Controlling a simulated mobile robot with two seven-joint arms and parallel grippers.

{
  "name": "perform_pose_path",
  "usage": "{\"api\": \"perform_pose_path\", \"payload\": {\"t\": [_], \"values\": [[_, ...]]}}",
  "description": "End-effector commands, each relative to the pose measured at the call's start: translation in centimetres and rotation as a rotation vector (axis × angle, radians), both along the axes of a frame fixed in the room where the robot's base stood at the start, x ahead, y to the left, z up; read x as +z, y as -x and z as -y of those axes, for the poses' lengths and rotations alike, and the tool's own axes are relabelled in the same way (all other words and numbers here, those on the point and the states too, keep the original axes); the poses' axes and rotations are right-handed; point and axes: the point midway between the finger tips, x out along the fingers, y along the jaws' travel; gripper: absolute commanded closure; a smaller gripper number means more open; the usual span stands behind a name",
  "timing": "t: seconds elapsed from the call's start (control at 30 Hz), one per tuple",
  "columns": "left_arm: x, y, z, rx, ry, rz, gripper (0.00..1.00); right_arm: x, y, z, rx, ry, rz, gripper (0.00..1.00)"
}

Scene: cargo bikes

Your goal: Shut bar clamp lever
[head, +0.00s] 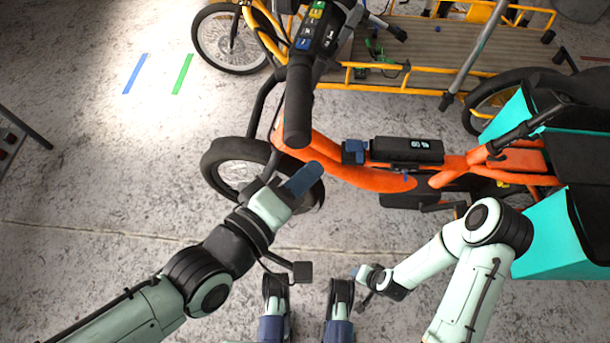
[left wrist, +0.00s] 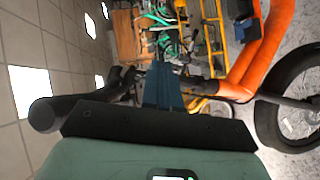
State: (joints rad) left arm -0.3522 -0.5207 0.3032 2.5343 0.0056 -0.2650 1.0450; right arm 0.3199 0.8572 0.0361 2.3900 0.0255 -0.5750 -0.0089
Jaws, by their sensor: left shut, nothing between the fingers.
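The orange bike (head: 345,177) stands in front of me with a black handlebar grip (head: 297,105) pointing toward me. My left gripper (head: 303,180) has its blue fingers together, empty, below the grip and over the front wheel. In the left wrist view its fingers (left wrist: 164,88) point forward, with a dark handlebar grip (left wrist: 48,115) to their left and the orange frame (left wrist: 262,50) to their right. I cannot clearly pick out the clamp lever or its position. My right gripper (head: 366,277) is low near my base, away from the bike; its finger opening is unclear.
A battery box (head: 405,150) and a small blue part (head: 354,151) sit on the orange frame. A teal cargo box (head: 565,225) is at right. A yellow cargo bike (head: 400,72) stands behind.

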Motion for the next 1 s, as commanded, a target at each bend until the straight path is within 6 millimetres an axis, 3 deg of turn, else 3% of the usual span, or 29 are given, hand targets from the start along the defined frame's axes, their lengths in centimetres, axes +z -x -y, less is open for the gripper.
{"api": "perform_pose_path", "payload": {"t": [0.37, 0.47, 0.53, 0.67, 0.8, 0.9, 1.0], "values": [[-0.1, 0.9, -0.1, 0.0, -0.001, -0.001, 1.0, 0.1, 0.3, -0.2, 0.003, -0.004, -0.007, 0.55], [-0.9, 0.3, -0.2, 0.004, -0.018, -0.016, 1.0, 0.1, 0.3, -0.2, 0.004, -0.004, -0.008, 0.55], [-2.6, -0.9, -0.4, 0.012, -0.053, -0.042, 1.0, 0.1, 0.3, -0.2, 0.003, -0.004, -0.007, 0.55], [-8.6, -4.2, -1.4, 0.032, -0.168, -0.128, 1.0, 0.1, 0.3, -0.2, 0.003, -0.004, -0.007, 0.55], [-17.4, -7.1, -3.7, 0.04, -0.318, -0.243, 1.0, 0.1, 0.3, -0.2, 0.003, -0.004, -0.007, 0.55], [-24.0, -7.8, -5.7, 0.033, -0.417, -0.329, 1.0, 0.1, 0.3, -0.2, 0.003, -0.004, -0.007, 0.55], [-30.8, -7.3, -7.9, 0.013, -0.512, -0.419, 1.0, 0.1, 0.3, -0.1, 0.003, -0.003, -0.008, 0.55]]}}
